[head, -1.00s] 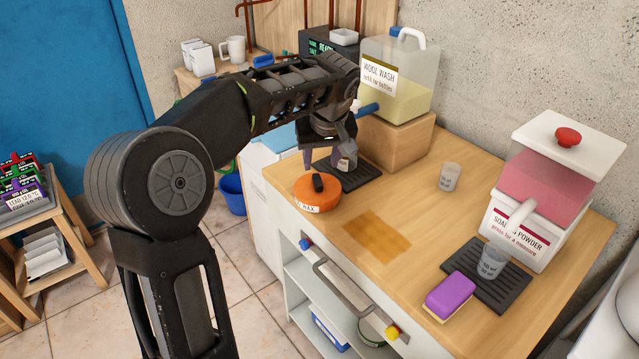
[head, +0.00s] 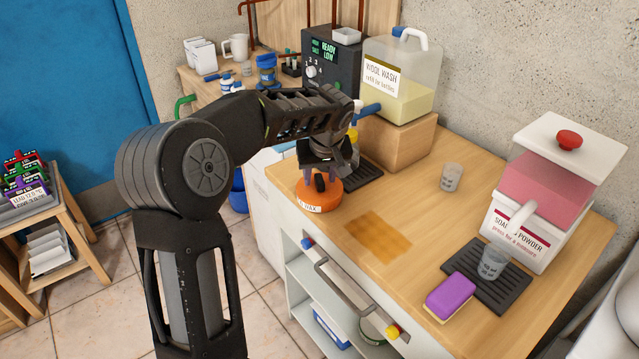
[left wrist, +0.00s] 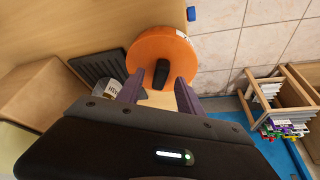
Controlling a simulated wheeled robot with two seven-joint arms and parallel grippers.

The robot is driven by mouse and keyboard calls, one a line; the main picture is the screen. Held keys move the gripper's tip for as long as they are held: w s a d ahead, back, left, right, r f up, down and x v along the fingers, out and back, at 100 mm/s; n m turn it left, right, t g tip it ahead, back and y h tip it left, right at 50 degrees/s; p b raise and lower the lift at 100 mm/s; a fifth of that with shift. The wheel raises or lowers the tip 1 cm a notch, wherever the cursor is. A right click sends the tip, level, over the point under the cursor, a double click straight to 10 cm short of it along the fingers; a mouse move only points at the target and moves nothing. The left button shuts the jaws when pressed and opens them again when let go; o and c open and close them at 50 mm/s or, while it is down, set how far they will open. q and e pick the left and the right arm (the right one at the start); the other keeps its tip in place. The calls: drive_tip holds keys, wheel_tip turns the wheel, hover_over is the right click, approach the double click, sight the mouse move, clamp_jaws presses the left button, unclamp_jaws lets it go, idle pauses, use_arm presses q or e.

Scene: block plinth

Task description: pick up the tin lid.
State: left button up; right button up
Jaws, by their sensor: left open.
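The tin lid (head: 320,201) is a round orange disc with a dark upright grip on top and a white label on its side. It sits near the left front edge of the wooden counter. It also shows in the left wrist view (left wrist: 150,48). My left gripper (head: 322,176) is open over the lid. In the left wrist view its two fingers (left wrist: 157,88) point at the lid's dark grip, one toward each side of it. I cannot tell whether the fingers touch anything. My right gripper is not in view.
A wool wash jug (head: 387,105) stands on a wooden block (head: 402,144) behind. A dark ribbed mat (head: 364,173) lies beyond the lid. A cup (head: 451,177), a purple sponge (head: 449,297) and a soap powder box (head: 513,231) are to the right. The counter's middle is clear.

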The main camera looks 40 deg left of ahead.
use_arm(q)
drive_tip(key=shift+w+f, duration=0.1)
drive_tip(key=shift+f, duration=0.2)
idle(0.4)
clamp_jaws()
idle(0.4)
